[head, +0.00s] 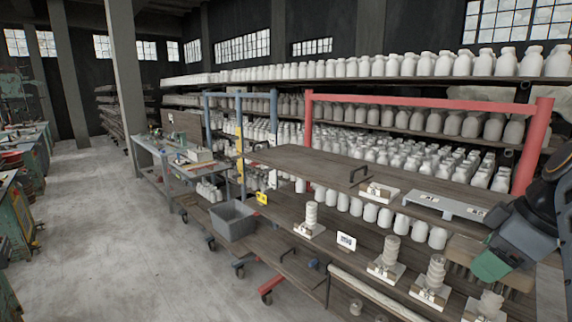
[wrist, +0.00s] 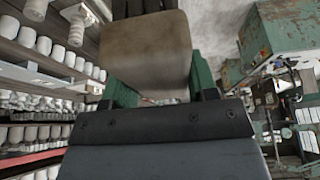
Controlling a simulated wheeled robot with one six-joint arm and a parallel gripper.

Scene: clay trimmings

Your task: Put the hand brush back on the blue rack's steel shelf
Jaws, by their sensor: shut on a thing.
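My gripper (head: 492,264), with green fingers, is at the right of the head view, in front of the red rack's shelves. In the wrist view its fingers (wrist: 150,92) are closed on a brown block-shaped thing, taken as the hand brush (wrist: 146,48). Its bristles cannot be made out in the wrist view. The blue rack (head: 208,125) stands further back, left of centre, well away from my gripper. I cannot tell its steel shelf apart from the wooden boards in front of it.
The red rack (head: 430,102) holds white jars. A grey steel stand (head: 445,206) is on its wooden shelf. Stacked clay pieces stand on small boards below. A grey bin (head: 233,221) stands on a low wheeled shelf. The concrete floor (head: 120,240) at left is open.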

